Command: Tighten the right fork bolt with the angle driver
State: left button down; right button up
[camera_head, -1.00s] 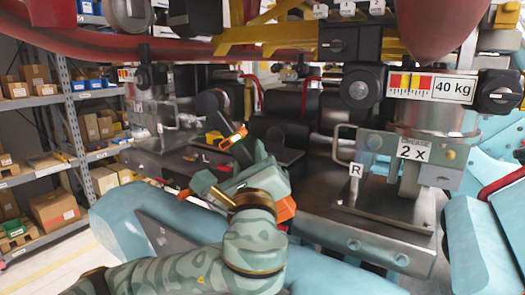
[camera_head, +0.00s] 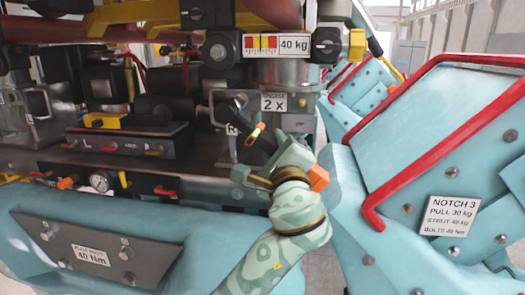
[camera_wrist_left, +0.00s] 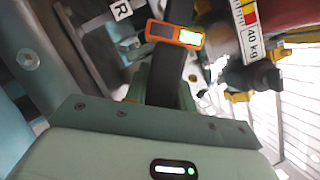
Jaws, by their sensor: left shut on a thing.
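The angle driver (camera_head: 257,135) is a dark tool with an orange band and a small lit display. My left gripper (camera_head: 262,168) is shut on it and holds it tilted in front of the right fork. In the left wrist view the driver (camera_wrist_left: 168,72) runs up from between the fingers, its orange display band (camera_wrist_left: 175,35) lit green. The R label (camera_head: 231,129) and the steel fork column (camera_head: 288,121) with its 2 X label stand just behind the tool. The fork bolt and the driver's tip contact cannot be made out. My right gripper is out of view.
A gauge marked 40 kg (camera_head: 277,45) sits above the fork. A panel with levers (camera_head: 128,144) is at left. A turquoise side with a red rail (camera_head: 372,190) and a NOTCH 3 placard (camera_head: 450,216) closes off the right. A 40 Nm plate (camera_head: 93,256) is low at left.

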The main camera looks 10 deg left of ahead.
pick_arm(q)
jog(key=shift+d+r, duration=0.1)
jog(key=shift+r, duration=0.2)
jog(key=shift+w+n, duration=0.3)
jog(key=shift+w, duration=0.15)
jog(key=w+b, duration=0.1)
jog(key=w, duration=0.2)
jog(key=shift+w, duration=0.2)
jog(key=shift+r, duration=0.1)
